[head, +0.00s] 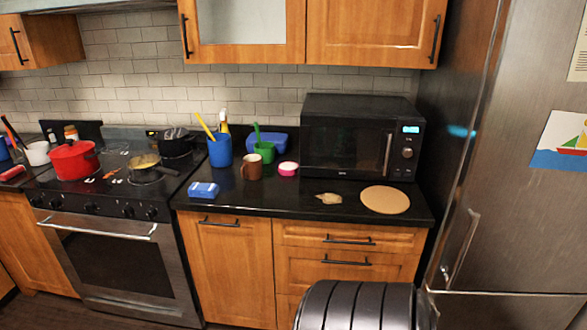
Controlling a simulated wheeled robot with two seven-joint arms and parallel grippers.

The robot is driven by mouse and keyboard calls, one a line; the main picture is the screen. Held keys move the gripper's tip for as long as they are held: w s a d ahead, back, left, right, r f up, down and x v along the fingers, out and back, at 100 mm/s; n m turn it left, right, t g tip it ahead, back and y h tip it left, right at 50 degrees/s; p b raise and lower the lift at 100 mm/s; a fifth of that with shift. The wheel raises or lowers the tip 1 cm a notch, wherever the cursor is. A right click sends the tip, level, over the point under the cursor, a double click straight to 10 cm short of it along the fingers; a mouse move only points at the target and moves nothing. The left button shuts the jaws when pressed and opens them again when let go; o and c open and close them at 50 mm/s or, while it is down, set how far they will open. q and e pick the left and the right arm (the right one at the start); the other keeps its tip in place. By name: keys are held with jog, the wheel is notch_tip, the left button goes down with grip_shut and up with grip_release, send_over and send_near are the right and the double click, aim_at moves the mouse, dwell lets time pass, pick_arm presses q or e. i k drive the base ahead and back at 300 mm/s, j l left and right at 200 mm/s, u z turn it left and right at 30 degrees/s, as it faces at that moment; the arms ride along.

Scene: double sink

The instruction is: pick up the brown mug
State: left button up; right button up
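The brown mug (252,167) stands upright on the black counter, left of the microwave. A blue cup (220,151) holding utensils is just to its left, and a green cup (265,151) is behind it to the right. A small pink and white round item (288,169) sits to its right. Neither of my grippers shows in the head view.
The black counter (240,197) has free room in front of the mug. A blue box (203,190) lies at front left, and a round tan board (385,199) at right. The microwave (360,137) stands behind; the stove (110,195) with a red pot (73,161) is left, the fridge (515,190) right.

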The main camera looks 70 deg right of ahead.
aim_at(252, 163)
jog(key=z, duration=2)
